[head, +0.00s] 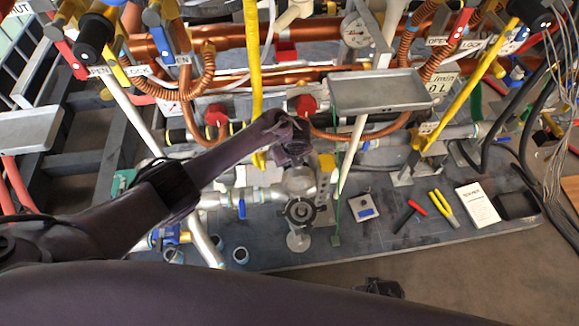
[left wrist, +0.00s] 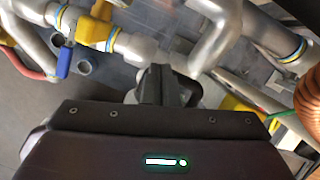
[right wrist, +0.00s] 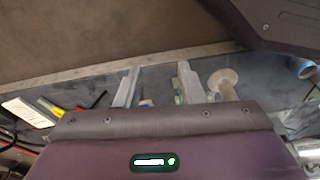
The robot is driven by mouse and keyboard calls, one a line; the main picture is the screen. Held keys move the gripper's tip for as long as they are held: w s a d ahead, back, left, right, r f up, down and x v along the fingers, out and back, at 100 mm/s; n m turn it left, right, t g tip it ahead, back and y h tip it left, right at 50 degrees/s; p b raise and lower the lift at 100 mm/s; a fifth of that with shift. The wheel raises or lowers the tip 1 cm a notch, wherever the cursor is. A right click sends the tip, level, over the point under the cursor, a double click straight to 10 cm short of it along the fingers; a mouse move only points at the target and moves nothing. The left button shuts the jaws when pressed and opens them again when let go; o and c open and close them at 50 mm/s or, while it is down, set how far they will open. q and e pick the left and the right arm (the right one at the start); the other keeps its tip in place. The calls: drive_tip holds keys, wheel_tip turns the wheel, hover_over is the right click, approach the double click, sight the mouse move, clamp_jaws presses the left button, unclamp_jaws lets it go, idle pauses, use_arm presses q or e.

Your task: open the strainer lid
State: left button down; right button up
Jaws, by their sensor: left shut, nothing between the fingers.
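The strainer (head: 298,185) is a grey metal body on the pipe run in the middle of the head view. Its round black lid (head: 301,212) faces my side and looks closed. My left gripper (head: 293,155) is shut and empty, just behind and above the strainer body. In the left wrist view its dark fingers (left wrist: 156,80) are together, and a dark round part beside them may be the lid; contact cannot be told. My right gripper (right wrist: 158,85) is open and empty, its two pale fingers apart above the board.
A blue-handled valve (head: 241,208) sits left of the strainer. A grey tray on a post (head: 380,92) stands to the right. Pliers (head: 443,208), a red-handled tool (head: 411,212) and a white booklet (head: 478,204) lie on the board. Copper and yellow pipes crowd the back.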

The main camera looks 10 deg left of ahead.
use_arm(q)
drive_tip(key=shift+w+a+f+b, duration=0.15)
drive_tip(key=shift+w+f+b, duration=0.35)
drive_tip(key=shift+b, duration=0.05)
use_arm(e)
drive_tip(key=r, duration=0.1)
drive_tip(key=w+a+r, duration=0.1)
drive_tip(key=r, duration=0.1)
drive_tip(key=w+r, duration=0.1)
drive_tip(key=shift+a+r, duration=0.15)
drive_tip(key=shift+a, duration=0.1)
use_arm(q)
drive_tip(key=shift+r, duration=0.1)
